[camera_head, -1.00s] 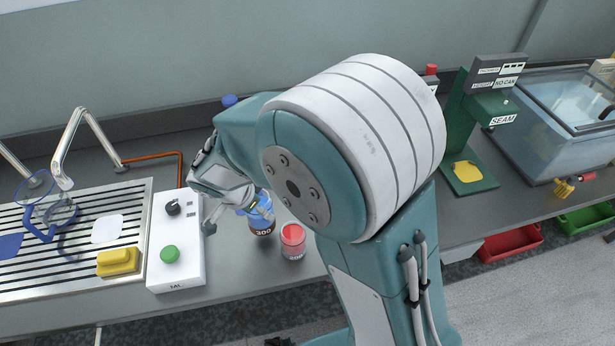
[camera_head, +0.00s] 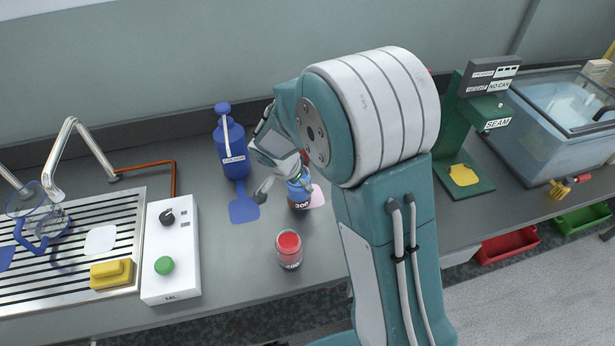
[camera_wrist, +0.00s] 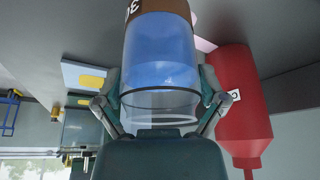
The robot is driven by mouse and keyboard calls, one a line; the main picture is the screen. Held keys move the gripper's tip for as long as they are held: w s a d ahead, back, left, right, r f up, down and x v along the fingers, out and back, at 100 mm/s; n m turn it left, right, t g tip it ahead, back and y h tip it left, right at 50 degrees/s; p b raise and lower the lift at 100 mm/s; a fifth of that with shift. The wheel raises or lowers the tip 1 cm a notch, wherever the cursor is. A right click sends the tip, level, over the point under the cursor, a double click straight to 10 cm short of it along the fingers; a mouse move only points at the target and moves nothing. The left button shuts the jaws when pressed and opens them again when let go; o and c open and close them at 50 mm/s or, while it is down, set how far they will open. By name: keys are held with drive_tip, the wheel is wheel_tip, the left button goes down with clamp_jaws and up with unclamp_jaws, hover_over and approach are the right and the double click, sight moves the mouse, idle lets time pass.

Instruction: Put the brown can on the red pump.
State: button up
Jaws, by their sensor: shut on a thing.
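The brown can is a clear jar with blue contents and a brown band marked 300 (camera_head: 299,203). My gripper (camera_head: 284,184) is shut on it and holds it upright; it fills the middle of the wrist view (camera_wrist: 160,55), with a finger on each side. The can is at the left edge of a pink patch (camera_head: 318,196) on the counter; I cannot tell whether it touches down. The red pump (camera_wrist: 242,105) stands close beside the can in the wrist view. In the head view my arm hides nearly all of it.
A blue pump (camera_head: 231,150) with a blue patch (camera_head: 244,208) stands left of my gripper. A red-filled jar (camera_head: 289,250) stands in front. A white control box (camera_head: 170,275) and a slatted drainer are left. The green seamer (camera_head: 455,150) and a glass tank are right.

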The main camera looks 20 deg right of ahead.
drive_tip(key=shift+w+d, duration=0.4)
drive_tip(key=shift+d, duration=0.2)
drive_tip(key=shift+w+d, duration=0.35)
drive_tip(key=shift+d, duration=0.2)
drive_tip(key=shift+x, duration=0.85)
drive_tip(key=shift+d, duration=0.1)
drive_tip(key=o, duration=1)
